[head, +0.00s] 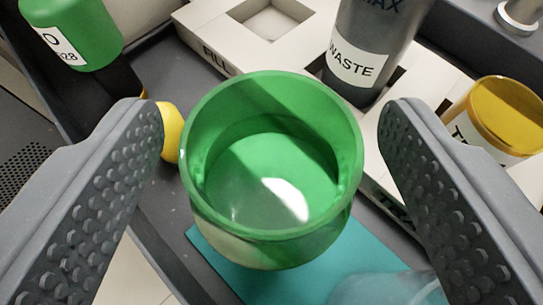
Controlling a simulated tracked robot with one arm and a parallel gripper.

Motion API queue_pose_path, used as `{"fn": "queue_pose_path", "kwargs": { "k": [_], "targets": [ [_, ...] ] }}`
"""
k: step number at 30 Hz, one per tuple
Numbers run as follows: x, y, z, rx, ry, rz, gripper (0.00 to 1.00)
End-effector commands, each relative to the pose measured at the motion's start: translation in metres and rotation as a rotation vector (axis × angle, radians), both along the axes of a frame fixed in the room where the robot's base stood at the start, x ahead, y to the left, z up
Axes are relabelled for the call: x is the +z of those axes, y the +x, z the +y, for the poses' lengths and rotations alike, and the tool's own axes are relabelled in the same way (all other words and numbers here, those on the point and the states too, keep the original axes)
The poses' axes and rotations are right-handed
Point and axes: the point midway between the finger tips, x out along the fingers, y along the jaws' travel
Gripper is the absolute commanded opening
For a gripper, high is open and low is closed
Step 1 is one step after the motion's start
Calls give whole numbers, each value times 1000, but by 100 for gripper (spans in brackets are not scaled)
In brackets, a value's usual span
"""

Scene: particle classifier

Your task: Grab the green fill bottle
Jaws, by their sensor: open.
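A green, open-topped container (272,255), likely the fill bottle, is seen from above in the middle of the head view. Its inside is green and looks empty, with a bright reflection at the bottom. My gripper (271,120) is open, with one studded grey finger on each side of the container. A narrow gap shows between each fingertip and its wall. No label shows on it from here. The white rack's square slot (271,22) beside the word FILL is empty.
A grey WASTE bottle (375,30) stands in the white rack (225,35) behind. A yellow container (500,115) is at the right. A green labelled bottle (75,30) is at the top left. A teal mat (290,285) lies below, with a clear blurred object (390,290) at the bottom.

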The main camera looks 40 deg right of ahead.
Motion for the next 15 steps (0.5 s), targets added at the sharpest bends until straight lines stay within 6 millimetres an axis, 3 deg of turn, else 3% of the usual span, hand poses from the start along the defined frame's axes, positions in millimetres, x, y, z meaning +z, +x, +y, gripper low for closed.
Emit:
{"fn": "queue_pose_path", "kwargs": {
  "k": [10, 15],
  "targets": [
    [-2, 7, -6, 0, -1, -3, 67],
    [-3, 7, -5, 0, 0, -2, 19]
  ]
}}
